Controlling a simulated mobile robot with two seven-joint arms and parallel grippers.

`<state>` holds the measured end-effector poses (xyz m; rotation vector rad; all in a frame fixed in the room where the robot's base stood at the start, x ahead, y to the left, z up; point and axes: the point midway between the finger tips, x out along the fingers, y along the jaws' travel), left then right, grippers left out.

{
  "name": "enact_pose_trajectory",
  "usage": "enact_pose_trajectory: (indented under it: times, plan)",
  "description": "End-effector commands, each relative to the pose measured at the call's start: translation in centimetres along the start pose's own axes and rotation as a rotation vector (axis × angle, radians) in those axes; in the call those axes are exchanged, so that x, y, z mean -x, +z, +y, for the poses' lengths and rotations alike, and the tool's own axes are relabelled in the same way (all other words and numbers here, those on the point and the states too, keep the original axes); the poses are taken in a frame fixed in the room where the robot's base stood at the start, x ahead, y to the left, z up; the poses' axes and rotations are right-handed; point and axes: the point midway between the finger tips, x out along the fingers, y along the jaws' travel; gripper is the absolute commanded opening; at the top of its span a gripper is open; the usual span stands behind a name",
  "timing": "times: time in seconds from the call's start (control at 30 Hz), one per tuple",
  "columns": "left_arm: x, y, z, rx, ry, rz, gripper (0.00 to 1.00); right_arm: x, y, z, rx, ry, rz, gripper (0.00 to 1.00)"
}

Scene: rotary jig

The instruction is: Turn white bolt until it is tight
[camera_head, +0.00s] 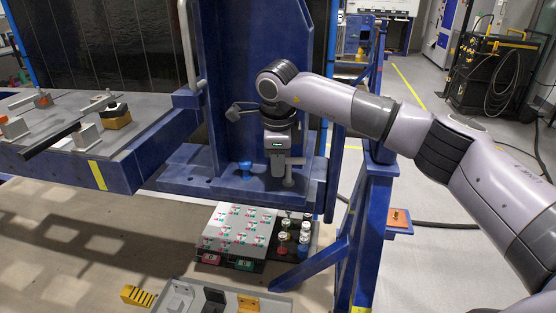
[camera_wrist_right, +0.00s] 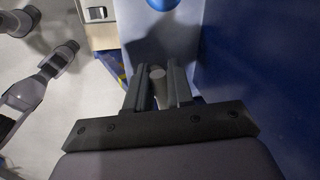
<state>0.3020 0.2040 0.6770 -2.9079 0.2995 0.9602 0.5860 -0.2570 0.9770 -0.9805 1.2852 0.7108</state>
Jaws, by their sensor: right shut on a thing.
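The white bolt (camera_head: 289,182) looks light grey and stands upright on the blue base of the jig (camera_head: 200,183), at its right side. In the right wrist view the bolt's round top (camera_wrist_right: 157,73) sits between the two dark fingers. My right gripper (camera_head: 282,172) reaches down from above and is shut on the bolt; the fingers (camera_wrist_right: 158,90) hide part of it. A blue bolt (camera_head: 245,168) stands apart to the left on the same base; its round blue head shows at the top of the right wrist view (camera_wrist_right: 162,4). My left gripper is in neither view.
A tall blue upright (camera_head: 225,60) rises behind the base. Below it lie a board with coloured marks (camera_head: 238,228), several small bottles (camera_head: 304,238) and a grey tray (camera_head: 178,300). A blue frame leg (camera_head: 372,230) stands to the right, under my right arm.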

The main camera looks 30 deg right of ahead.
Motion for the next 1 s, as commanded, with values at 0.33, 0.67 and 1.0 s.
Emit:
enact_pose_trajectory:
  times: [0.33, 0.67, 1.0]
  plan:
    - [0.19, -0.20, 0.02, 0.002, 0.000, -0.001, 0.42, 0.14, -0.11, -0.43, -0.106, -0.005, 0.020, 0.00]
    - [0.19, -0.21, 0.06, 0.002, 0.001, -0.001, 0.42, 0.11, -0.13, -0.45, -0.115, -0.005, 0.023, 0.00]
    - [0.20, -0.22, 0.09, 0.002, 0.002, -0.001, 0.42, 0.05, -0.08, -0.37, -0.113, -0.002, 0.022, 0.39]
